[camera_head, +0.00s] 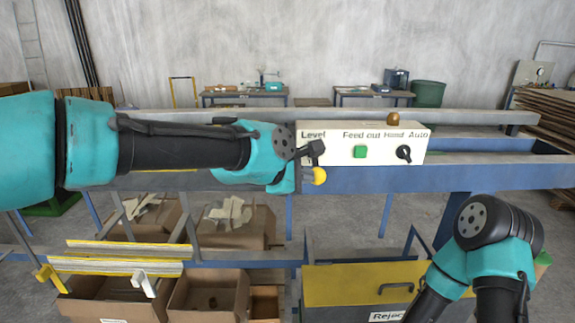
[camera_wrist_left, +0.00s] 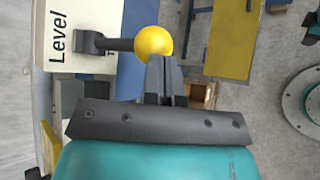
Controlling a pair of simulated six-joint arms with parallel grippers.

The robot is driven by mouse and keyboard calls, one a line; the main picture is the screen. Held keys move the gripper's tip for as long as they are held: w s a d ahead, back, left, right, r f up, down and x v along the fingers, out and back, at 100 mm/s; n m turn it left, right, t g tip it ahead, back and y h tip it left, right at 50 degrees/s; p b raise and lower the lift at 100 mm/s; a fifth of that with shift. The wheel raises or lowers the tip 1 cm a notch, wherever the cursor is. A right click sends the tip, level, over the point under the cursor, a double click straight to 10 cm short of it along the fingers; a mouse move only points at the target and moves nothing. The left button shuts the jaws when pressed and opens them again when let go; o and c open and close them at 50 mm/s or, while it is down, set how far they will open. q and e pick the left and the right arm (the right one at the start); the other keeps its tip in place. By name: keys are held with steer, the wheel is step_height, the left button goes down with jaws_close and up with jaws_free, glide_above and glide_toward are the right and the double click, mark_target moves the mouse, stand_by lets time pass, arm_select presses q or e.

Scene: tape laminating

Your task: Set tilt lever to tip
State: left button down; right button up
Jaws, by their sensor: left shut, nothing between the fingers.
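The tilt lever is a black shaft with a yellow ball knob (camera_head: 319,176) at the left end of the white control box (camera_head: 385,152). Its knob hangs below its black mount, with "Level" printed above. In the left wrist view the knob (camera_wrist_left: 153,42) and shaft show clearly; a second label behind the shaft is mostly hidden. My left gripper (camera_head: 304,174) is shut and empty beside the knob. In the left wrist view its fingertips (camera_wrist_left: 160,66) overlap the knob's edge; I cannot tell whether they touch. My right arm shows at lower right, its gripper out of view.
A green button (camera_head: 360,152) and a black rotary switch (camera_head: 404,153) sit on the box's right part. A blue rail (camera_head: 480,178) runs beneath it. A yellow reject bin (camera_head: 350,285) stands below, with cardboard boxes (camera_head: 205,297) at lower left.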

arm_select(q)
steer(key=shift+f, duration=0.1)
arm_select(e)
steer(key=shift+d, duration=0.1)
arm_select(q)
steer(key=shift+r, duration=0.8)
steer(key=s+f+v, duration=0.1)
steer(key=v, duration=1.2)
steer(key=shift+s+a, duration=0.25)
steer(key=shift+s, duration=0.2)
arm_select(e)
steer(key=shift+w+a, duration=0.25)
steer(key=shift+a, duration=0.15)
arm_select(q)
steer(key=shift+f, duration=0.1)
